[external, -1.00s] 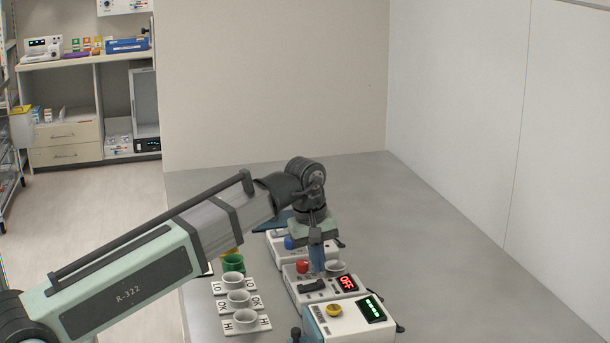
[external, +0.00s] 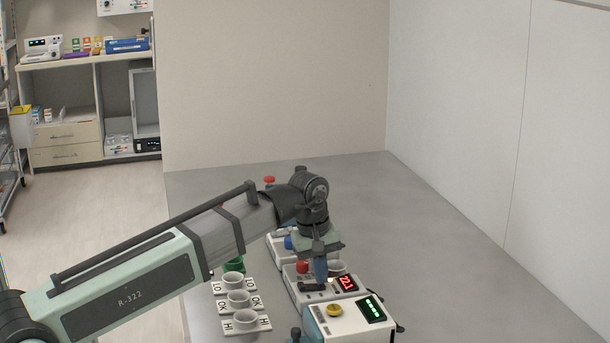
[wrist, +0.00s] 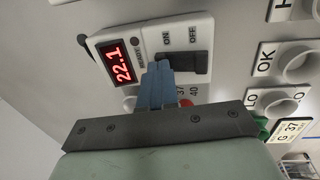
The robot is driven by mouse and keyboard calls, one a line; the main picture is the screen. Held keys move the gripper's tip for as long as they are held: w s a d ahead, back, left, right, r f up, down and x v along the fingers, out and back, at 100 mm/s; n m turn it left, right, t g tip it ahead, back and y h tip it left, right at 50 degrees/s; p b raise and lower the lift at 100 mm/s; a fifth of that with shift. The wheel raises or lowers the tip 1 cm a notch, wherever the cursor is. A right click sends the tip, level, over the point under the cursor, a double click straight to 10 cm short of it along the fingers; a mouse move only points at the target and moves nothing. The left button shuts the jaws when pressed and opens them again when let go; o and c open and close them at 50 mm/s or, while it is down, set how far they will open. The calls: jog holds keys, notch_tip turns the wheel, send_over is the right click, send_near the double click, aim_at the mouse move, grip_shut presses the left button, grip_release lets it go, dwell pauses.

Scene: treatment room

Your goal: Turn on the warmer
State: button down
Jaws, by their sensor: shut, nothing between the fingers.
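The warmer is a white box (external: 293,285) in the middle of the row of devices on the table. Its red display (external: 346,283) is lit and reads 22.1, also in the wrist view (wrist: 117,63). Its dark switch (wrist: 197,63) lies beside the ON and OFF labels. My gripper (wrist: 163,68) is shut and empty, its blue fingertips at the ON end of the switch; I cannot tell whether they touch it. In the external view my gripper (external: 320,276) is low over the warmer. The fingers hide part of the warmer's face.
A white device with a green display (external: 371,309) and yellow knob stands in front. Another with a blue knob (external: 289,243) stands behind. White cups (external: 238,298) on LO, OK and HI plates and a green cup (external: 234,265) are at left. The table's right side is clear.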

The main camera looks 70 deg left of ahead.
jog(key=shift+s, duration=0.25)
jog(key=shift+s+r, duration=0.3)
jog(key=shift+s, duration=0.25)
jog(key=shift+r, duration=0.1)
notch_tip(320, 180, up, 14)
jog(key=w, duration=0.2)
dwell(0.6)
jog(key=shift+f, duration=0.2)
